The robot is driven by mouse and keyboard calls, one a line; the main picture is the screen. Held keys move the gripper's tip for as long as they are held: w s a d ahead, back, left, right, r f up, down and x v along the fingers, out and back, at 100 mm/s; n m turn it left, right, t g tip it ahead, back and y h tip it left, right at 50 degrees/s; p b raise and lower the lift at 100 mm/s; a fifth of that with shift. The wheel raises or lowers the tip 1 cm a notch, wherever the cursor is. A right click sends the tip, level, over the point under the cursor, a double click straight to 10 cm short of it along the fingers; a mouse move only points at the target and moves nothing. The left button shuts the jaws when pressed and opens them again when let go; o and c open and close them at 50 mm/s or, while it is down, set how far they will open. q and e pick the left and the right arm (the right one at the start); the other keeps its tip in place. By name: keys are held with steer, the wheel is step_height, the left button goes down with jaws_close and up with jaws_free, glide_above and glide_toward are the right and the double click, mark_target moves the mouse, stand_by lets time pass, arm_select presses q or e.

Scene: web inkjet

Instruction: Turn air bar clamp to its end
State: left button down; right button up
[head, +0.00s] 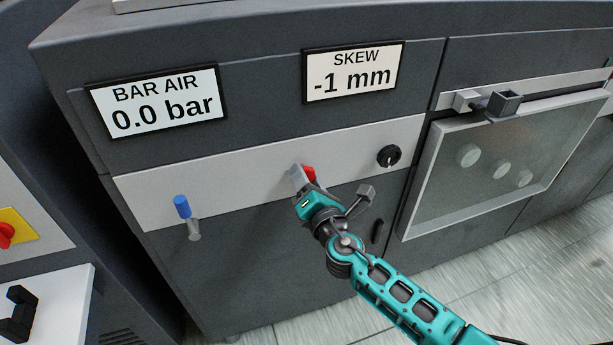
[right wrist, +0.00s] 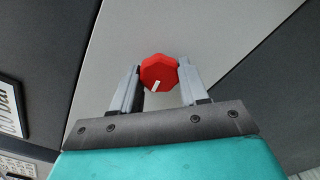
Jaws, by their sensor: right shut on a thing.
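A red knob (head: 310,173) sits on the pale strip of the machine front, partly hidden by my right gripper. In the right wrist view it is a red many-sided knob (right wrist: 159,70) with a short white mark pointing down and slightly left. My right gripper (head: 303,173) is shut on the red knob, with one finger on each side in the right wrist view (right wrist: 158,80). No label shows which one is the air bar clamp. My left gripper is not in view.
Displays read "BAR AIR 0.0 bar" (head: 159,101) and "SKEW -1 mm" (head: 353,72). A black dial (head: 389,156) sits right of the red knob. A framed clear window (head: 505,160) with a grey latch (head: 504,103) is farther right. Open floor (head: 540,255) lies in front.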

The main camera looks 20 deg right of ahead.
steer(key=n+p, duration=0.3)
steer(key=n, duration=1.2)
steer(key=shift+d+n+p, duration=0.15)
steer(key=shift+n+p, duration=0.25)
stand_by(0.4)
steer(key=o, duration=1.1)
steer(key=shift+c, duration=0.2)
steer(key=s, duration=1.3)
steer(key=shift+d, duration=0.25)
